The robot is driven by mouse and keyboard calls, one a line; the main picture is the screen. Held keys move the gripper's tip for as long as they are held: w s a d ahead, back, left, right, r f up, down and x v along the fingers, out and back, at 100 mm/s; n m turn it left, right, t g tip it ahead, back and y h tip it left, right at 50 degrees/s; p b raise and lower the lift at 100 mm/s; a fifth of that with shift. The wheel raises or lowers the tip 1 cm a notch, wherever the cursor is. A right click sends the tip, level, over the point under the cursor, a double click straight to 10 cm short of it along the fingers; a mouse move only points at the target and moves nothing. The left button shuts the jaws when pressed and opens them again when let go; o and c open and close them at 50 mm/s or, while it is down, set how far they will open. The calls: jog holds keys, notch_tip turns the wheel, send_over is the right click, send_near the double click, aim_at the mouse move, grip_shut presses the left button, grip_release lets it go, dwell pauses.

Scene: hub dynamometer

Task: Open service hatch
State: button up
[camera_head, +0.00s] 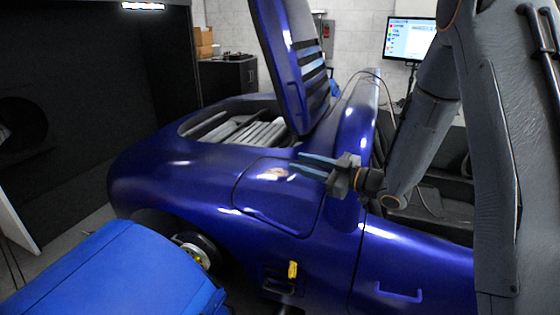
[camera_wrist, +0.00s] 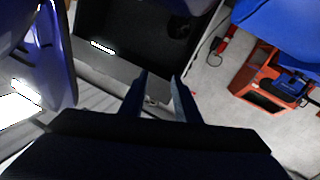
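The blue car body (camera_head: 190,165) fills the middle of the head view. An outlined panel (camera_head: 275,197) with rounded corners lies flush in its surface and looks like the service hatch, closed. A small yellow part (camera_head: 292,269) sits on the car side below this panel. My gripper (camera_head: 296,163) is above the panel's upper edge in the picture, pointing left, fingers apart and empty. Whether it touches the body cannot be told. In the wrist view the two fingers (camera_wrist: 160,76) stand apart with nothing between them.
A raised blue lid (camera_head: 290,65) stands up behind the gripper. A blue covered unit (camera_head: 115,270) is at the front left. A door handle (camera_head: 400,293) is at lower right. A monitor (camera_head: 408,40) stands behind. The wrist view shows an orange-red frame (camera_wrist: 268,80) on the floor.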

jog(key=p+x, duration=0.1)
jog(key=x, duration=0.7)
jog(key=shift+s+a+y+p, duration=0.2)
jog(key=shift+y+p, duration=0.1)
jog(key=shift+p, duration=0.05)
grip_shut()
dwell(1.1)
grip_release()
